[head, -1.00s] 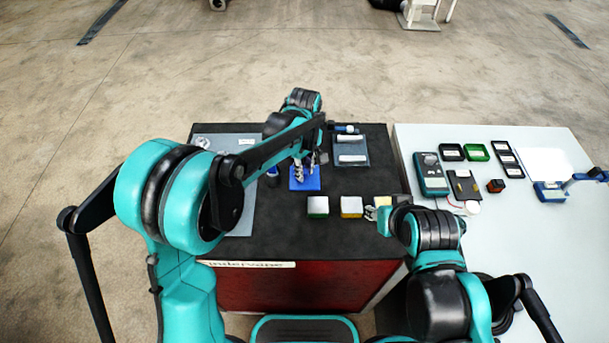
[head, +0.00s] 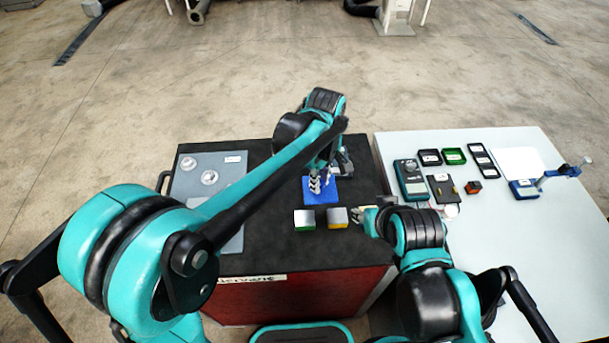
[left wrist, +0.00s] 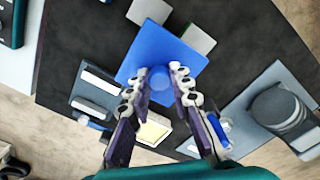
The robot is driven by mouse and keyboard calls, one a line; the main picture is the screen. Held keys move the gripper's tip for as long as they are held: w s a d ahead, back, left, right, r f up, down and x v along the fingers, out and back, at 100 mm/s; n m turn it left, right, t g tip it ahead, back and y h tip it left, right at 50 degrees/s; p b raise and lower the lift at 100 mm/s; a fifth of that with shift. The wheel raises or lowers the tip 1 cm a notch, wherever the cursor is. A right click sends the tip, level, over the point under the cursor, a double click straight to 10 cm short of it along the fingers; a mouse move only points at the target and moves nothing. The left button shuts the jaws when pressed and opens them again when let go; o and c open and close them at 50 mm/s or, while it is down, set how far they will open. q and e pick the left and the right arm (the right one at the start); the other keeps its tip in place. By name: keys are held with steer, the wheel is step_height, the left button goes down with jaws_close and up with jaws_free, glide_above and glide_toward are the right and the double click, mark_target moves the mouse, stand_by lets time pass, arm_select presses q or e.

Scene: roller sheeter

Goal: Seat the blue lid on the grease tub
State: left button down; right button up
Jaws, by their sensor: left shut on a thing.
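The blue lid (head: 321,191) is a flat square plate with a round knob. My left gripper (head: 322,182) is shut on the knob. In the left wrist view the lid (left wrist: 139,63) spreads out beyond my left fingertips (left wrist: 158,82), with the knob between them. A light grey-edged thing with a pale yellow top (left wrist: 152,130) shows between my fingers, apart from the lid; it looks like the grease tub, partly hidden. The head view hides it behind my left arm. My right gripper (head: 362,217) is low at the bench's right edge; its jaw opening is unclear.
A white-and-green block (head: 304,220) and a white-and-yellow block (head: 338,218) stand just in front of the lid. A grey mat (head: 222,195) with round parts lies left. A tray with white labels (left wrist: 97,92) is nearby. A pale table (head: 470,225) with tools stands right.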

arm_select(q)
steer(key=shift+s+d+r, duration=0.2)
steer(key=shift+d+r, duration=0.15)
steer(key=w+a+p, duration=0.5)
steer(key=w+p, duration=0.1)
steer(key=w, duration=0.4)
steer(key=w+a+p, duration=0.5)
steer(key=w+p, duration=0.1)
steer(key=w, duration=0.3)
steer(key=shift+d+f+b, duration=0.2)
steer(key=shift+f+b, duration=1.5)
steer(key=shift+f, duration=0.7)
steer(key=shift+b, duration=0.3)
steer(key=shift+f+b, duration=0.95)
steer(key=shift+f, duration=0.05)
steer(key=c, duration=0.9)
jaws_free()
